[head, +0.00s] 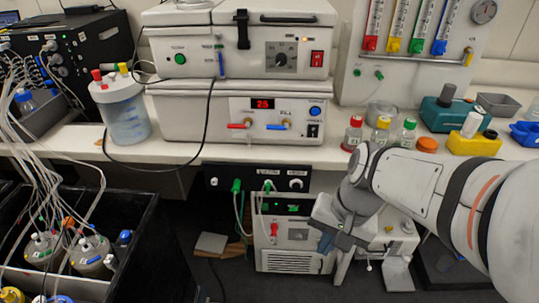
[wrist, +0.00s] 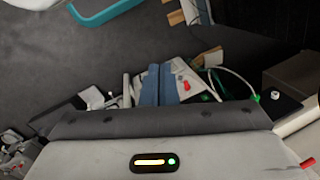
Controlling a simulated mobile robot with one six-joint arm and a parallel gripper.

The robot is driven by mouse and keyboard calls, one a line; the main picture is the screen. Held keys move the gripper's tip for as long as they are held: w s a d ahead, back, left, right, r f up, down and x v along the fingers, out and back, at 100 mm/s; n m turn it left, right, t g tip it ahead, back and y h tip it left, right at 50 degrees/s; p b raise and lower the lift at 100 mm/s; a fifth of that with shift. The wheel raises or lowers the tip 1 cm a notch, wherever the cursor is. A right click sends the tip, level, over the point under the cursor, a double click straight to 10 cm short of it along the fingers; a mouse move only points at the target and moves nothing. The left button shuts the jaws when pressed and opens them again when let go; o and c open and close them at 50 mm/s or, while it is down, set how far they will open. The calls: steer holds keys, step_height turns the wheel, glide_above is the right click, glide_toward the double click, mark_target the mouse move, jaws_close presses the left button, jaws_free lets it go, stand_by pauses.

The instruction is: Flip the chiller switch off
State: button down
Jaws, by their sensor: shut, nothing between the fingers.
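The chiller (head: 290,262) is a white box on the floor under the bench, with a green-lit display (head: 293,208), a red lever (head: 274,230) and a vent grille. My gripper (head: 325,243) is at the right part of its front in the head view and covers some of it. In the wrist view, my gripper's blue fingers (wrist: 160,68) are together and empty, beside the red lever (wrist: 186,86). I cannot tell whether they touch the chiller.
A black panel (head: 216,178) with green plugs and hoses hangs under the bench above the chiller. A black bin (head: 140,262) with bottles stands at the left. A box and plates lie on the floor nearby. The bench edge (head: 240,154) is above my gripper.

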mark_target(265, 207)
steer(key=w+a+f+m+g+y+b, duration=0.1)
steer(key=w+a+f+m+y+b, duration=0.3)
steer(key=a+f+m+y+b, duration=0.35)
steer(key=w+a+f+m+y+b, duration=0.4)
steer(key=w+a+f+m+b, duration=0.1)
steer(key=f+m, duration=0.45)
steer(key=w+d+f+m+t+b, duration=0.3)
steer(key=w+f+m+t+b, duration=0.2)
steer(key=f+m, duration=0.5)
steer(key=w+d+f+m+t+h+b, duration=0.1)
steer(key=w+d+f+m+t+b, duration=0.3)
steer(key=w+f+m+t, duration=0.5)
step_height(265, 207, down, 2)
steer(key=w+m+b, duration=0.1)
steer(key=w+m, duration=0.1)
steer(key=m, duration=0.2)
steer(key=shift+w+m+t+b, duration=0.3)
steer(key=shift+w+b, duration=0.1)
steer(key=shift+a, duration=0.1)
steer(key=shift+w+d+b+x, duration=0.35)
steer(key=shift+b+x, duration=0.3)
steer(key=shift+x, duration=1.45)
steer(key=shift+w+d+b+x, duration=0.4)
steer(key=shift+b+x, duration=0.3)
steer(key=shift+x, duration=1.45)
steer(key=shift+w+d+b+x, duration=0.35)
steer(key=shift+b+x, duration=0.3)
steer(key=shift+x, duration=1.45)
